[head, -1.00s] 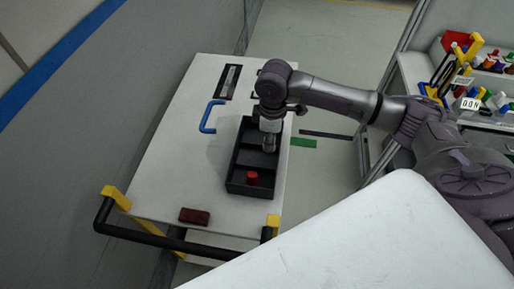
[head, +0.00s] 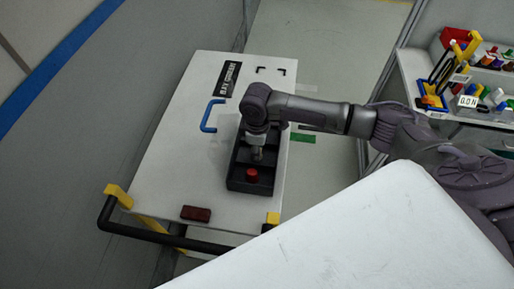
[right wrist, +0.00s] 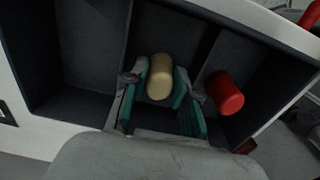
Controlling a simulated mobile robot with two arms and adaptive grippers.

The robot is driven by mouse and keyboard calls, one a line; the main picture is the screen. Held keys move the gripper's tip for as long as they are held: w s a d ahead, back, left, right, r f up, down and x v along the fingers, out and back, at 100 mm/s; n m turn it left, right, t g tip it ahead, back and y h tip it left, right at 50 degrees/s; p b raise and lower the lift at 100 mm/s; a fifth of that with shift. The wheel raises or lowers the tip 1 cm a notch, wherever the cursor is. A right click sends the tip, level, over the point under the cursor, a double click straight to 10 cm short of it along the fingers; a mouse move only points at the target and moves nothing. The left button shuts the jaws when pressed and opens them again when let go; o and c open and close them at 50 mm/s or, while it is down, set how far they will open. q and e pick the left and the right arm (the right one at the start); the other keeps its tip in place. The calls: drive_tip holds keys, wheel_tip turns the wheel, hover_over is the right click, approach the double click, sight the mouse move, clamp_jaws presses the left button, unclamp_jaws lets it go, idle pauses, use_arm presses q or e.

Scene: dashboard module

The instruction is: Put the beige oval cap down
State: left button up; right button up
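The beige oval cap (right wrist: 160,77) stands in the middle compartment of the black divided tray (head: 233,181), low near its floor. My right gripper (head: 257,154) reaches down into the tray from above. In the right wrist view its teal-padded fingers (right wrist: 160,88) stand on both sides of the cap and close against it at their tips. Whether the cap's base touches the floor is hidden. In the head view the gripper mostly covers the cap. My left gripper is not in view.
A red cap (head: 252,175) stands in the adjoining tray compartment, and it also shows in the right wrist view (right wrist: 225,93). The white table (head: 170,150) carries a blue handle (head: 209,116), a dark label plate (head: 228,79) and a dark red block (head: 196,213). The table's left side is largely bare.

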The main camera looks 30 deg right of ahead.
drive_tip(key=shift+o, duration=0.7)
drive_tip(key=shift+r, duration=0.15)
wheel_tip(320, 180, up, 12)
drive_tip(key=b, duration=0.2)
drive_tip(key=shift+s, duration=0.1)
